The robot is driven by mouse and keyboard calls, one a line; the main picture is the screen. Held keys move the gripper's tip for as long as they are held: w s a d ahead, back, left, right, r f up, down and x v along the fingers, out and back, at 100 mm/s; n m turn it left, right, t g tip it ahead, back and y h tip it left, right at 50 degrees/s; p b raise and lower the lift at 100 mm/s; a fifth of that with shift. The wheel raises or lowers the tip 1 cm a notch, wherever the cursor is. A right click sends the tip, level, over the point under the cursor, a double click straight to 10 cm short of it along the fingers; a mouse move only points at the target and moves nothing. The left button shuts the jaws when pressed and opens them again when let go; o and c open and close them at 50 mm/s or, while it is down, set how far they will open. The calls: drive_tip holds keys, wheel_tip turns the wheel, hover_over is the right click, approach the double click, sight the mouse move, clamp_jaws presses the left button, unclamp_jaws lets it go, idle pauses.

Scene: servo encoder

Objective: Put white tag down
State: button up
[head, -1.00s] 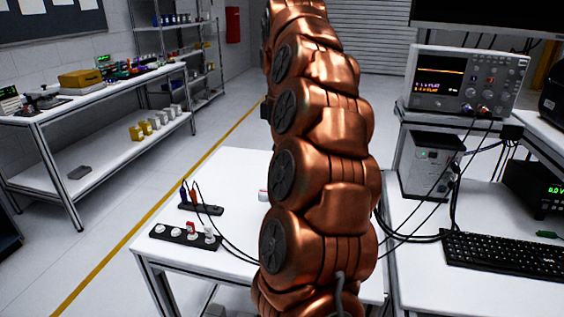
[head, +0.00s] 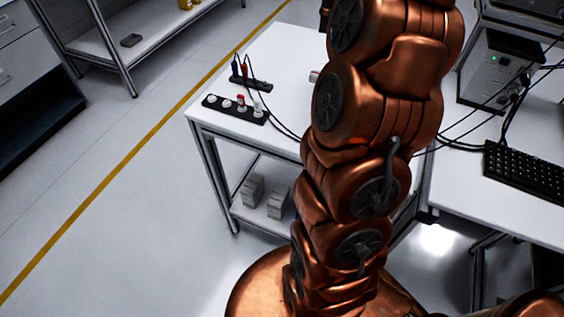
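My copper arm rises through the middle of the head view and leaves at the top edge, so my gripper is out of view. I cannot make out a white tag for certain. A small whitish piece with a reddish end (head: 314,76) shows on the white table (head: 285,50), right at the left edge of my arm, which may hide part of it. A black strip (head: 234,109) with several round white pieces and one red-and-white piece lies near the table's left edge. A second dark strip (head: 252,83) with cables lies behind it.
Black cables (head: 282,130) run from the strips behind my arm. At right, a bench holds a keyboard (head: 528,172) and a grey box (head: 492,72). Grey blocks (head: 252,190) stand on the table's lower shelf. The floor at left is clear, with a yellow line (head: 130,158).

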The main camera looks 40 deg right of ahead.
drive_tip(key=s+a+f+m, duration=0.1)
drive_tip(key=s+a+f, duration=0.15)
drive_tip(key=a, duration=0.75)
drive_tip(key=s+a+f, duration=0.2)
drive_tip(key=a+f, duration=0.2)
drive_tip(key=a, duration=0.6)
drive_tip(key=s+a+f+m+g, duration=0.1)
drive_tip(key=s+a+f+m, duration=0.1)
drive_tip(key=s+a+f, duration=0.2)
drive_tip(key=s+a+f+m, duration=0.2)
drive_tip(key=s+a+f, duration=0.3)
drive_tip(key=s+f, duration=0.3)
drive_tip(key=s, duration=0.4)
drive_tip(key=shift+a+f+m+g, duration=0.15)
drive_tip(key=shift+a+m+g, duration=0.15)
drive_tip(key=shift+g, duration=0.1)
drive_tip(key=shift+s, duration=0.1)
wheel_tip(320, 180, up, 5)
drive_tip(key=p, duration=0.4)
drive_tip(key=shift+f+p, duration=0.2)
drive_tip(key=shift+p, duration=0.1)
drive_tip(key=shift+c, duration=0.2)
